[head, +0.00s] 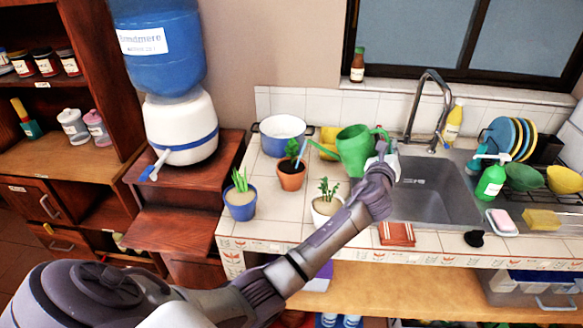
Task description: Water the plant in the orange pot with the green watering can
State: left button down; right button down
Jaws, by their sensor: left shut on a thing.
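The green watering can (354,151) is over the tiled counter, left of the sink, with its spout toward the left. My left gripper (382,158) is shut on the can's handle at its right side. The fingertips are small and partly hidden by my wrist. I cannot tell whether the can's base touches the counter. The orange pot (291,179) with a dark green leafy plant (292,149) stands upright on the counter to the left of the can. A light blue stick-like thing shows beside the plant. My right gripper is not in view.
A blue pot (241,210) and a white pot (324,212) with plants stand nearer the front edge. A white cooking pot (282,134) and yellow items are behind. The sink (435,190) and its faucet (428,105) are at the right.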

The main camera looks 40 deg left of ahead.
pick_arm(q)
jog(key=shift+r, duration=0.2)
jog(key=shift+d+f+m+b, duration=1.75)
jog(key=shift+f+b, duration=3.7)
jog(key=shift+f, duration=2.1)
jog(key=r+p, duration=0.1)
jog(key=p, duration=0.1)
jog(key=r+m+p, duration=0.1)
jog(key=r+p, duration=0.1)
jog(key=w+r+m+p, duration=0.1)
jog(key=p, duration=0.1)
jog(key=shift+d+r, duration=0.3)
jog(key=shift+d, duration=0.05)
jog(key=shift+w, duration=0.1)
